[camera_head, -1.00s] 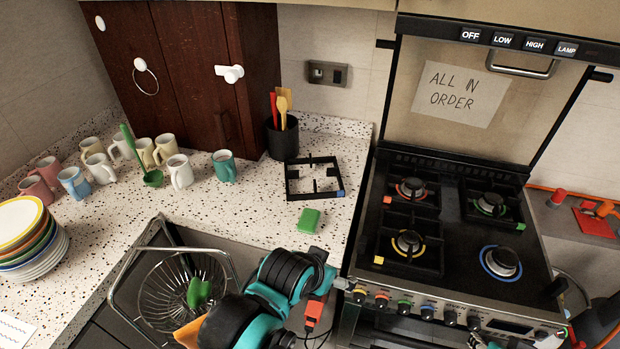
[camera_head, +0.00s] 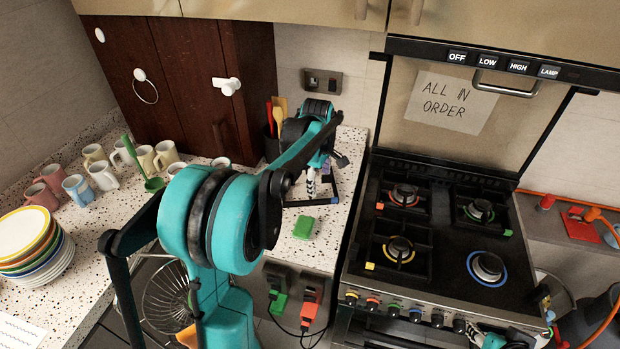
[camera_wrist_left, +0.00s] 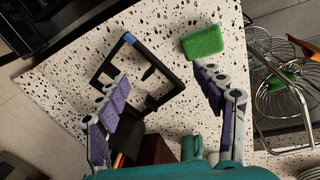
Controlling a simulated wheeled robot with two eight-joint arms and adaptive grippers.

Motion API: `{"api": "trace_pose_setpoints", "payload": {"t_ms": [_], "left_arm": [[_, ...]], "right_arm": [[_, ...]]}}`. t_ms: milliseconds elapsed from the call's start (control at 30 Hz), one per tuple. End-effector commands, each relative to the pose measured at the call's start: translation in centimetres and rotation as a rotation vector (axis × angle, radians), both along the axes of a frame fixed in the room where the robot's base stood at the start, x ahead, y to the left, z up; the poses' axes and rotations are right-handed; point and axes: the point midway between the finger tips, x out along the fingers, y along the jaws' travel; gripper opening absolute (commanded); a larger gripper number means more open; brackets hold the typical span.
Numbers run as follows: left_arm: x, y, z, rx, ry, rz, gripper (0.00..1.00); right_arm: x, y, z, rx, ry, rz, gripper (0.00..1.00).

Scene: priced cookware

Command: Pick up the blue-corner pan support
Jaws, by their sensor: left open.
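The blue-corner pan support is a black square frame with inner prongs, lying flat on the speckled counter. In the head view its front bar and blue corner (camera_head: 334,201) show, the rest mostly hidden behind my left arm. In the left wrist view the frame (camera_wrist_left: 106,67) shows between the fingers, its blue corner at the far end. My left gripper (camera_head: 322,178) is above the frame, fingers spread and empty; it also shows in the left wrist view (camera_wrist_left: 160,78). I cannot tell whether its fingers touch the frame. My right gripper shows only in part at the lower right of the head view.
A green sponge (camera_head: 303,228) lies near the frame, close to the right finger in the wrist view. The stove (camera_head: 440,240) stands to the right. A utensil pot (camera_head: 271,146) is behind. Mugs (camera_head: 78,189), stacked plates (camera_head: 35,255) and a wire basket (camera_head: 165,300) are left.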

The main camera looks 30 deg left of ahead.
Motion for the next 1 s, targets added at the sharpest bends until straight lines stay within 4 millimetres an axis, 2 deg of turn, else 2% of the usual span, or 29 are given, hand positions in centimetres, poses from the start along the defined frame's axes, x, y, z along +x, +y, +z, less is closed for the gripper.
{"api": "trace_pose_setpoints", "payload": {"t_ms": [33,133,233,367,500,800,1000], "left_arm": [[1.5,1.6,-0.7,-0.019,0.025,0.1,0.68],[3.3,4.1,-2.8,-0.051,0.071,0.29,0.68],[4.5,5.9,-4.7,-0.071,0.107,0.439,0.68],[5.2,7.3,-6.3,-0.085,0.136,0.556,0.68],[5.3,7.7,-7.7,-0.088,0.144,0.595,0.68],[5.5,7.3,-10.7,-0.089,0.144,0.594,0.68],[5.7,6.8,-13.8,-0.088,0.143,0.594,0.68]], "right_arm": [[0.0,0.0,0.8,0.0,0.0,0.0,0.4],[0.0,0.0,1.6,0.0,0.0,0.0,0.4],[0.0,0.0,2.1,0.0,0.0,0.0,0.4],[0.0,0.0,2.4,0.0,0.0,0.0,0.4],[0.0,0.0,2.3,0.0,0.0,0.0,0.4],[0.0,0.0,1.6,0.0,0.0,0.0,0.4],[0.0,0.0,0.8,0.0,0.0,0.0,0.4]]}}
